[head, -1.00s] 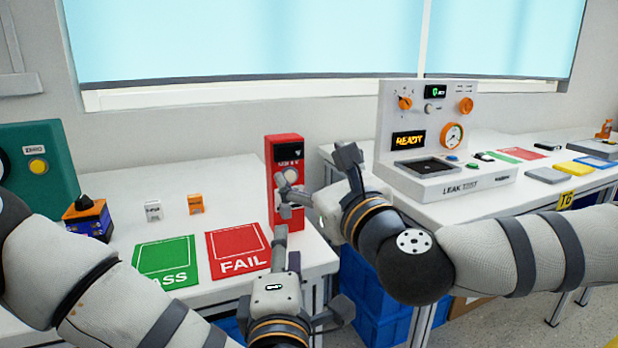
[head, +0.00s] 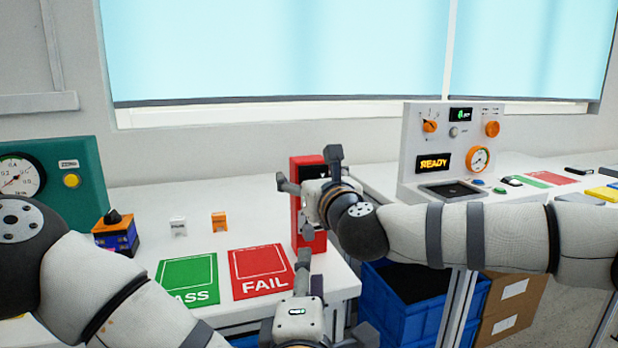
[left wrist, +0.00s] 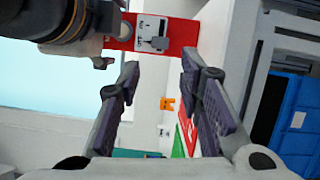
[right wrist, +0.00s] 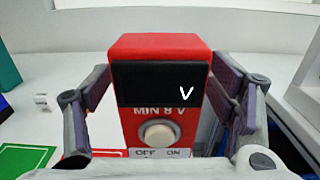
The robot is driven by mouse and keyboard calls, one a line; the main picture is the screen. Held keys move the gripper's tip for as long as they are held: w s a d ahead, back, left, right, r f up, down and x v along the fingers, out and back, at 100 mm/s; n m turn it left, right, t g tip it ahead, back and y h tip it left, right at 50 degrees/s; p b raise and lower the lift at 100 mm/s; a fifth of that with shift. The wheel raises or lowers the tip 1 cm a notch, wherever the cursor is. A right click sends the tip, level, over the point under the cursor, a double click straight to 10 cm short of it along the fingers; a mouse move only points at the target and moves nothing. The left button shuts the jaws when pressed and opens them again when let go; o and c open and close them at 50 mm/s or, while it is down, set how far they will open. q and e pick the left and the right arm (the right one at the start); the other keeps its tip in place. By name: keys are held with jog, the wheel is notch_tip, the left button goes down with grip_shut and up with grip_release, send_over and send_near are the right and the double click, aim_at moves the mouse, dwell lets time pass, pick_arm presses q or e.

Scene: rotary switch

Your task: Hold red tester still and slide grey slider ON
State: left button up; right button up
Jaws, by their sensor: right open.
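The red tester (head: 295,215) stands upright at the right end of the white table. In the right wrist view it (right wrist: 160,45) shows a dark display, a round pale button and OFF/ON lettering. My right gripper (head: 310,171) is open at its upper part, with one finger on each side; contact cannot be told. The grey slider (left wrist: 156,43) sits on a pale plate on the tester's front in the left wrist view; in the head view my right gripper hides it. My left gripper (head: 334,294) is open and empty, low in front of the tester, its fingertips (left wrist: 160,68) short of the slider.
The green PASS mat (head: 187,281) and red FAIL mat (head: 260,271) lie left of the tester. Small white and orange blocks (head: 218,222) stand behind them. A leak test station (head: 432,140) is on the right table. Blue crates (head: 420,300) sit below.

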aim_at(311, 233)
jog(key=c, duration=1.6)
pick_arm(q)
jog(key=shift+o, duration=0.2)
jog(key=m, duration=0.1)
jog(key=d+m+y, duration=0.1)
jog(key=m, duration=0.1)
jog(key=shift+w+r, duration=0.1)
jog(key=shift+r, duration=0.1)
pick_arm(e)
jog(key=shift+o, duration=0.2)
pick_arm(q)
jog(key=s+d+m+g+y, duration=0.15)
jog(key=d+m+y, duration=0.3)
jog(key=m, duration=0.75)
jog(key=shift+y, duration=0.35)
jog(key=x, duration=1.2)
jog(key=shift+s+a+r, duration=0.15)
jog(key=shift+a+r, duration=0.15)
jog(key=shift+a, duration=0.05)
jog(key=shift+d, duration=0.1)
grip_shut()
